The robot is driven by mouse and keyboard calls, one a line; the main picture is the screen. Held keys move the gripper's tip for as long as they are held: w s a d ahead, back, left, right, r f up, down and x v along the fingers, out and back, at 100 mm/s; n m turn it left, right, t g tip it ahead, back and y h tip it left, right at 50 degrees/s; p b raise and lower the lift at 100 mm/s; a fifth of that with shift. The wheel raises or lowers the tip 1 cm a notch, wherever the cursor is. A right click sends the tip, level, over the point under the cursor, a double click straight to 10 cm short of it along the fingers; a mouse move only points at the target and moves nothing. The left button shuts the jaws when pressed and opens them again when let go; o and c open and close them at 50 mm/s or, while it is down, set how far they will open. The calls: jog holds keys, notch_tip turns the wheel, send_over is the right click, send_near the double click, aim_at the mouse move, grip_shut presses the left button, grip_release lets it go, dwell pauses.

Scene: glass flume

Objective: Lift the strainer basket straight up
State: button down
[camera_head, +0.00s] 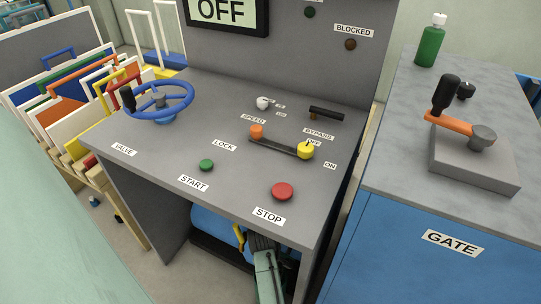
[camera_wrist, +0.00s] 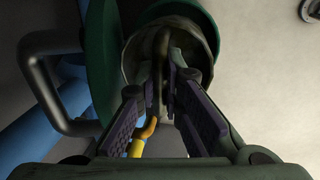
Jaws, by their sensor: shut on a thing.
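In the wrist view, the strainer basket (camera_wrist: 190,22) shows as a dull grey-olive round cup at the top, beside a dark green curved rim (camera_wrist: 102,55). A dark bronze handle loop (camera_wrist: 160,42) stands in front of the basket and runs down between my fingers. My gripper (camera_wrist: 163,85) is shut on this handle. The fingers hide the lower part of the loop, and the inside of the basket is mostly hidden. I cannot tell how deep the basket sits in the green body. In the head view, the basket cannot be made out under the desk.
In the wrist view, a yellow hooked part (camera_wrist: 143,138) is below the fingers, and a dark bent pipe (camera_wrist: 45,85) and blue pipework are left. In the head view, the grey control desk (camera_head: 225,125) overhangs the work area. A blue GATE cabinet (camera_head: 420,265) stands right.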

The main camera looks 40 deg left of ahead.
jog(key=shift+r, duration=0.9)
